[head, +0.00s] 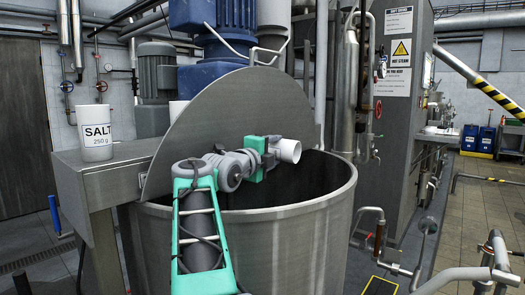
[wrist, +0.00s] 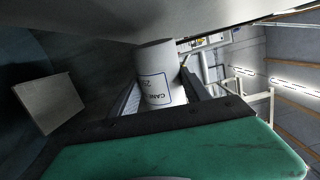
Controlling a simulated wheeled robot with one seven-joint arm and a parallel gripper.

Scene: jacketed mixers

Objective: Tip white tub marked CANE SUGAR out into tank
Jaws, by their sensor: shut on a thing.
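The white tub marked CANE SUGAR (head: 289,150) is held by my gripper (head: 270,153) above the open mouth of the steel tank (head: 290,235). In the head view the tub lies about on its side, with one round end toward the right. In the wrist view the tub (wrist: 158,72) sits between the two dark fingers of my gripper (wrist: 160,95), and part of its CANE label shows. My gripper is shut on it. The tank's inside is dark, and its bottom is hidden. I cannot see any sugar falling.
A white tub marked SALT (head: 96,132) stands upright on a steel ledge (head: 90,168) left of the tank. The tank's half-round lid (head: 215,115) stands up close behind my arm. Pipes and valves (head: 375,230) stand right of the tank.

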